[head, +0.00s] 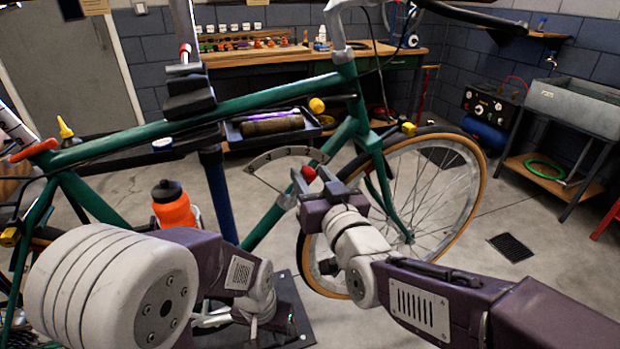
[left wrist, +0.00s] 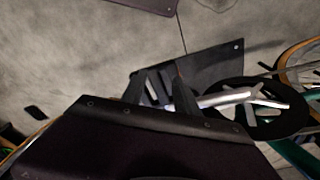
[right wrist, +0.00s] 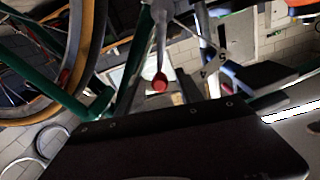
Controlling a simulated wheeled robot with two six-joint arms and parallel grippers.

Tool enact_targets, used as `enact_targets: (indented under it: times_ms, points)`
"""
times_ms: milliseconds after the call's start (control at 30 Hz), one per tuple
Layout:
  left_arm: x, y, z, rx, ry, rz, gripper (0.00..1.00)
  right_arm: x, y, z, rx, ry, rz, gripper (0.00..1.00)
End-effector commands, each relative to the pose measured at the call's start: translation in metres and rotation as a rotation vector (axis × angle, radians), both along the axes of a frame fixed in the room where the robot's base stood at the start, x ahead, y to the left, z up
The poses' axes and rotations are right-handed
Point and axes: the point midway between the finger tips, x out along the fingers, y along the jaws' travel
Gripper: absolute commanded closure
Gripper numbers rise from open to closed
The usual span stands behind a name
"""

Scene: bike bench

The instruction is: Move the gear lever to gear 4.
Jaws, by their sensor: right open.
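In the right wrist view the red knob (right wrist: 160,83) is on a grey stem, between the two fingers with room on both sides. The gear scale (right wrist: 217,57) is to its right with dark numbers, too small to read surely.
The green bike frame (head: 270,98) stands close in front, with a tool tray (head: 240,132) and an orange bottle (head: 173,212). The wheel (head: 450,190) is right of my right gripper. The crank and chainring (left wrist: 255,108) are beside my left gripper. A workbench (head: 280,52) stands behind.

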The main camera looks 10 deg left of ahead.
Motion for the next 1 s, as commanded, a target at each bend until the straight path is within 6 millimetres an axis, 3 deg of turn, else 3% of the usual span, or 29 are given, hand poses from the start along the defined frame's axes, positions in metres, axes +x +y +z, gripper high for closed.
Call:
enact_targets:
  times_ms: [367, 533, 1000]
  points:
    - [-0.0001, 0.0000, -0.0019, 0.000, 0.000, 0.000, 0.64, 0.0108, 0.0072, 0.0002, 0.000, 0.000, 0.000, 0.57]
    - [-0.0001, 0.0000, -0.0019, 0.000, 0.000, 0.000, 0.64, 0.0108, 0.0071, 0.0002, 0.001, 0.001, 0.000, 1.00]
    - [0.0000, 0.0000, -0.0020, 0.000, 0.000, 0.000, 0.64, 0.0106, 0.0070, -0.0002, -0.001, 0.001, 0.000, 1.00]
